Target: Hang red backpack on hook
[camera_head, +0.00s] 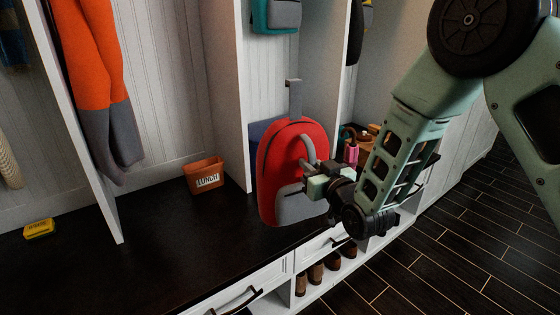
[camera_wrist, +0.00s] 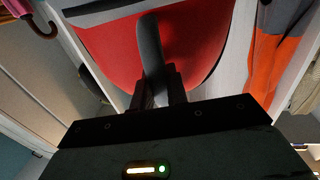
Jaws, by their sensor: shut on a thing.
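The red backpack (camera_head: 278,160) is upright in front of the middle cubby, with a grey front pocket and grey handle. My gripper (camera_head: 312,173) is at its right side in the head view. In the wrist view, my gripper (camera_wrist: 160,88) is shut on the grey handle (camera_wrist: 151,45), with the red backpack (camera_wrist: 195,35) filling the upper middle. A narrow grey upright piece with a square top (camera_head: 293,88) rises above the backpack; I cannot tell whether it is its loop or a hook. No other free hook shows clearly.
A teal bag (camera_head: 273,14) hangs above in the middle cubby. White dividers (camera_head: 220,90) flank it. An orange and grey jacket (camera_head: 92,80) hangs at left. Shoes (camera_head: 315,275) sit below.

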